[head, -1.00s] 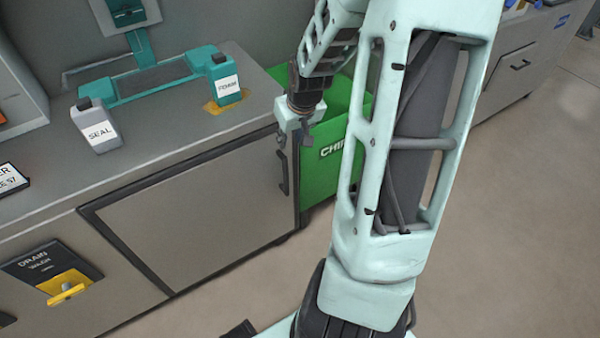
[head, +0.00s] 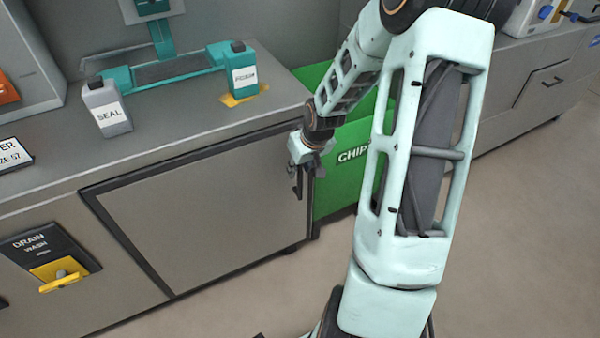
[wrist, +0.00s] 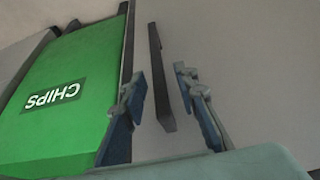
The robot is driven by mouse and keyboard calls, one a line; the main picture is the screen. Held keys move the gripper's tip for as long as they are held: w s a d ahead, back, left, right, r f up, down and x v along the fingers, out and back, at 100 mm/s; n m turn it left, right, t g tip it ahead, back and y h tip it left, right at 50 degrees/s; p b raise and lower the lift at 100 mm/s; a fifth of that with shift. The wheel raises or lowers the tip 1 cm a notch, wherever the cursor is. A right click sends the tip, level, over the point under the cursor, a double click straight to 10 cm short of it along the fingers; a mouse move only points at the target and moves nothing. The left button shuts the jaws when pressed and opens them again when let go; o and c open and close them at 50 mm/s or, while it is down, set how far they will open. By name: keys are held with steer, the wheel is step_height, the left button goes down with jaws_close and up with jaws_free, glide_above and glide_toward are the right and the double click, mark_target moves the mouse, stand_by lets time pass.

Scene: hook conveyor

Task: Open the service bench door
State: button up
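The service bench door (head: 215,215) is a flat grey panel in a dark frame at the front of the bench, and it looks shut. Its dark vertical handle (wrist: 162,80) is near the door's right edge in the head view. My gripper (head: 308,172) is in front of the handle's upper part, which it partly hides in the head view. In the wrist view my gripper (wrist: 165,98) is open, with one blue-grey finger on each side of the handle. A gap shows between the handle and each finger.
A green CHIPS bin (head: 345,150) stands just right of the door. On the bench top (head: 190,135) are a SEAL bottle (head: 106,108), another bottle (head: 243,72) and a teal stand (head: 165,80). A DRAIN panel (head: 50,257) is left of the door. The floor in front looks clear.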

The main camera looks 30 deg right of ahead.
steer(key=shift+f, duration=0.15)
steer(key=shift+c, duration=0.3)
jaws_close()
stand_by(0.3)
